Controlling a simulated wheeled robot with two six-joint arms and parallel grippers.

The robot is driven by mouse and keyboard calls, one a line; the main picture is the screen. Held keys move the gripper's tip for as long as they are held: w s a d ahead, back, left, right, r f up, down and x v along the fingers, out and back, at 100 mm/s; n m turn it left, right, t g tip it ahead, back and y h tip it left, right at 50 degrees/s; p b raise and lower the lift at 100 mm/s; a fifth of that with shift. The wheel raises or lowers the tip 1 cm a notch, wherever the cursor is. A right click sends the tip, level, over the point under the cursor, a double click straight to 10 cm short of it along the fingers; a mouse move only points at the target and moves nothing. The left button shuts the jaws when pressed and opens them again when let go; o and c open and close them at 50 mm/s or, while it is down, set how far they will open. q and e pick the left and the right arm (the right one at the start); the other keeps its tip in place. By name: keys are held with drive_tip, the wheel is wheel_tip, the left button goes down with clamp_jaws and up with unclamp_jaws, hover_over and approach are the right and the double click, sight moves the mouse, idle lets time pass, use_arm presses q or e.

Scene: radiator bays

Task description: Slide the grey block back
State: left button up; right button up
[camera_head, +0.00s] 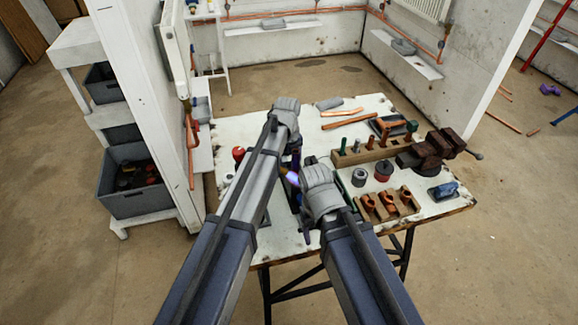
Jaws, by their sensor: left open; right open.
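A grey block-like piece (328,103) lies near the far edge of the worktable (365,112). Similar grey pieces lie on the wall ledges, one on the back ledge (274,23) and one on the right ledge (403,46); I cannot tell which is the task's block. My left gripper (287,112) is open over the table, to the left of the table's grey piece and apart from it. My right gripper (319,180) is open, lower and nearer, over the table's middle. The arms' wrists largely hide the fingers and the table beneath.
Copper and wooden strips (349,122) lie behind. A white partition (142,95) stands at left.

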use_arm(q)
drive_tip(key=shift+c, duration=0.3)
clamp_jaws()
drive_tip(key=shift+w, duration=0.1)
idle(1.0)
